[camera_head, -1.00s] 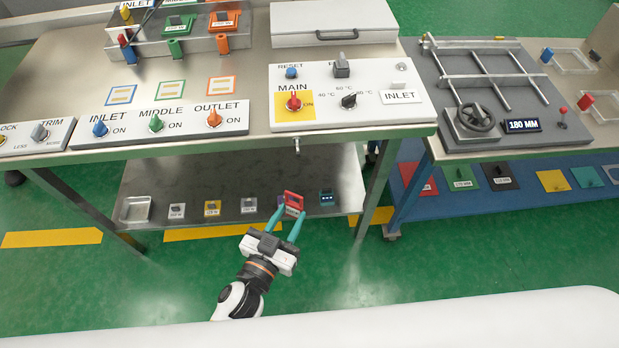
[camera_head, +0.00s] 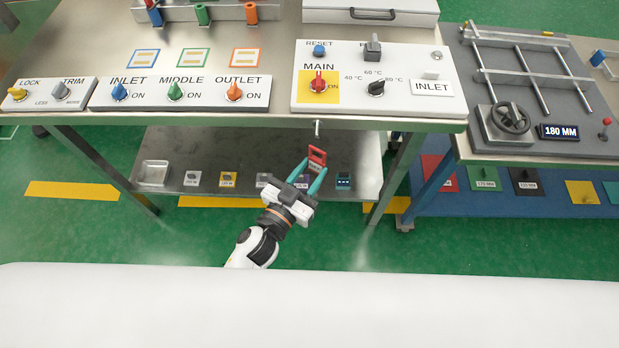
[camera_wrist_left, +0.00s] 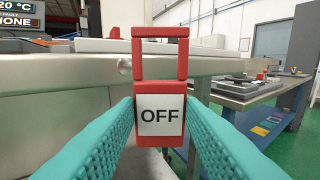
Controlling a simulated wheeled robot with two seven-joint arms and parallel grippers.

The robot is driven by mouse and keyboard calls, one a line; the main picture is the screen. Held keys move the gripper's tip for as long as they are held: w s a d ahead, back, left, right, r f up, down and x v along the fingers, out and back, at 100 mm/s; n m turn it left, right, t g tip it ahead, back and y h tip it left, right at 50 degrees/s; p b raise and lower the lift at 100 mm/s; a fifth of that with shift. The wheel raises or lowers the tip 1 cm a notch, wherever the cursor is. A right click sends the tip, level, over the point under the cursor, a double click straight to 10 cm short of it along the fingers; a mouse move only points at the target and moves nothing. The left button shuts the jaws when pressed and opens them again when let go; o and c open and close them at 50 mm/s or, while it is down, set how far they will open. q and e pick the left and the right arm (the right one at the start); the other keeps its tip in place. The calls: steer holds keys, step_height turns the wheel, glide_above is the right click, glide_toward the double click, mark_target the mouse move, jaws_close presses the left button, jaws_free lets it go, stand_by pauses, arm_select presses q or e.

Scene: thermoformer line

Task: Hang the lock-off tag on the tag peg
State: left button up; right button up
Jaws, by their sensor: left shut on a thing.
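My left gripper (camera_head: 308,176) is shut on the red lock-off tag (camera_head: 317,155). In the left wrist view the tag (camera_wrist_left: 160,112) stands upright between the teal fingertips, its white face reading OFF and its open red loop on top. The tag peg (camera_head: 317,129) is a small metal peg on the front edge of the upper table, below the MAIN panel. The tag is just below the peg in the head view and apart from it. In the left wrist view the peg's round end (camera_wrist_left: 124,67) shows just left of the loop. My right gripper is not in view.
The control panel (camera_head: 380,105) with the red MAIN knob (camera_head: 318,85) sits above the table edge (camera_head: 230,121). A lower shelf (camera_head: 220,150) holds several small blocks and a tray. A second bench (camera_head: 540,155) with a handwheel stands to the right.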

mark_target(310, 159)
arm_select(q)
steer(key=shift+w+f, duration=0.1)
steer(key=shift+w, duration=1)
steer(key=shift+w+b, duration=0.35)
steer(key=shift+w, duration=0.6)
steer(key=shift+w+f, duration=0.1)
steer(key=shift+w, duration=0.7)
steer(key=shift+w+f+b, duration=0.35)
steer(key=shift+w+f, duration=0.1)
steer(key=shift+w, duration=0.2)
steer(key=o, duration=1)
steer(key=shift+o, duration=0.2)
